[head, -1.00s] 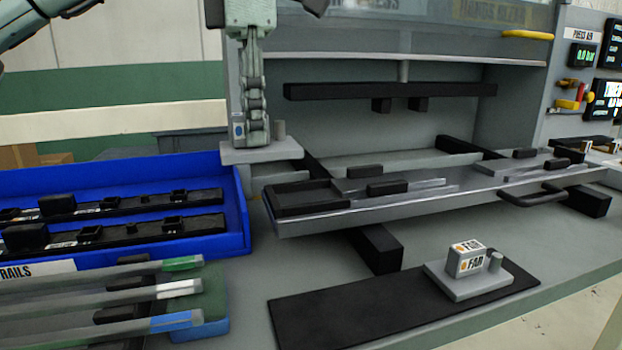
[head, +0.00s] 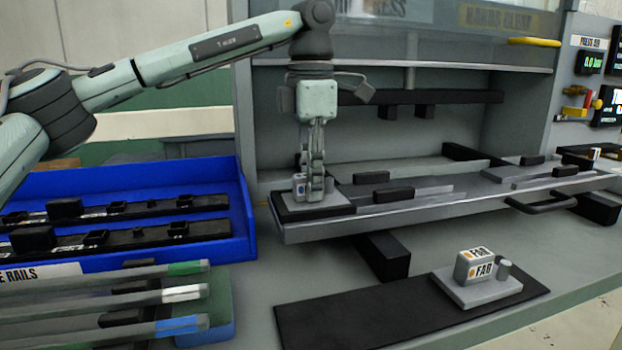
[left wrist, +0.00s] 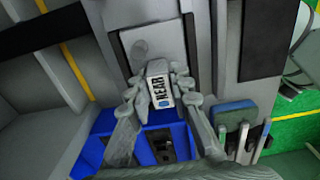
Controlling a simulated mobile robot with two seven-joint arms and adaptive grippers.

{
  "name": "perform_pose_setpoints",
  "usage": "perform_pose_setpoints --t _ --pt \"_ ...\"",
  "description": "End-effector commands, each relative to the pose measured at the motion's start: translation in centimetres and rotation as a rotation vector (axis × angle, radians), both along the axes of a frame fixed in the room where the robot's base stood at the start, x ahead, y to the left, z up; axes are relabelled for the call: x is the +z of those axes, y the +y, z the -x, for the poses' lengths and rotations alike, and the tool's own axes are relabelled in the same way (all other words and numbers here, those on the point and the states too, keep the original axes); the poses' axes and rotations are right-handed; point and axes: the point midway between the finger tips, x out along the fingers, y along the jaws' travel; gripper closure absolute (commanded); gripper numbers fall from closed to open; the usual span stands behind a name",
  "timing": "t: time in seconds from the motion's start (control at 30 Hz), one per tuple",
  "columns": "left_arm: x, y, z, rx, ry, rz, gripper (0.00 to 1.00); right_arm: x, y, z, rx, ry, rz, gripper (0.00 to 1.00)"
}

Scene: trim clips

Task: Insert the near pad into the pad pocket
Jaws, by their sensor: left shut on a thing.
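The near pad (head: 325,209) is a light grey plate with a block and a small post on top. My left gripper (head: 313,192) is shut on its block. The label reads NEAR in the left wrist view (left wrist: 161,90). The pad lies level over the black-framed pad pocket (head: 283,214) at the left end of the grey tray. Dark pocket edge shows along its left and front sides; the pocket floor is hidden. I cannot tell whether the plate is inside the pocket or just above it. My right gripper is out of view.
The far pad (head: 477,289), marked FAR, sits on a black mat (head: 350,315) in front. Black blocks (head: 393,195) stand on the tray right of the pocket. A blue bin (head: 246,215) with black rails is at left. A dark bar (head: 440,97) hangs above the tray.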

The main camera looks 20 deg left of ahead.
Motion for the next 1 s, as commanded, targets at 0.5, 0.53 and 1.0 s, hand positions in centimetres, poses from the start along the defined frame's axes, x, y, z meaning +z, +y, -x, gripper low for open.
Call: perform_pose_setpoints --t 0.5,0.53,1.0 --pt "-0.2 0.0 0.0 0.0 -0.001 0.001 0.59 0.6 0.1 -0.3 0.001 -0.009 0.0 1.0" --pt "-0.2 0.0 0.0 0.0 -0.001 0.001 0.59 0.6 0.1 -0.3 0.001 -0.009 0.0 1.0" --pt "3.5 -0.1 0.0 -0.001 -0.004 0.002 0.59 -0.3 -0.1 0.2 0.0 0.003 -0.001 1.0"
